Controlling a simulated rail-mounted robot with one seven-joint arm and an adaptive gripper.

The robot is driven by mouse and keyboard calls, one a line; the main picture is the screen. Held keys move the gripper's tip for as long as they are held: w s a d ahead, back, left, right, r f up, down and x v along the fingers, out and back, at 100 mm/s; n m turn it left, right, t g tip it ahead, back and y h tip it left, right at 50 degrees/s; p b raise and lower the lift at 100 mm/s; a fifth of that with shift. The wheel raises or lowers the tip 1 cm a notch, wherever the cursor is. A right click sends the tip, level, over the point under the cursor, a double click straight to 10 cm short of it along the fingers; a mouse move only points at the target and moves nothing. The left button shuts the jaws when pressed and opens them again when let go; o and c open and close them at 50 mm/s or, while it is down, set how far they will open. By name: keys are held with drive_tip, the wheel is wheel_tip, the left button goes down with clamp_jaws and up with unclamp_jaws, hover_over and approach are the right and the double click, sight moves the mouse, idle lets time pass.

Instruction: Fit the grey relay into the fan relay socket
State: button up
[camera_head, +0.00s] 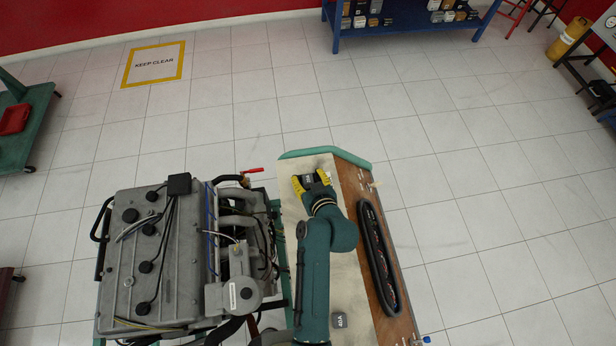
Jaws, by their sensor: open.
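A small grey block marked "40A" (339,320), which looks like a relay, sits on the pale bench top (292,212) near the bottom of the view. My gripper (310,181) is at the far end of the bench, its yellow fingers open. A small dark item with a pale mark (308,180) shows between the fingers. I cannot tell whether it is a relay or a socket, nor whether the fingers touch it. I cannot make out the fan relay socket; my arm and gripper hide part of the bench.
A grey engine (150,255) with hoses and cables stands left of the bench. A green rail (310,152) edges the far end.

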drive_tip(key=shift+r, duration=0.15)
drive_tip(key=v, duration=1.2)
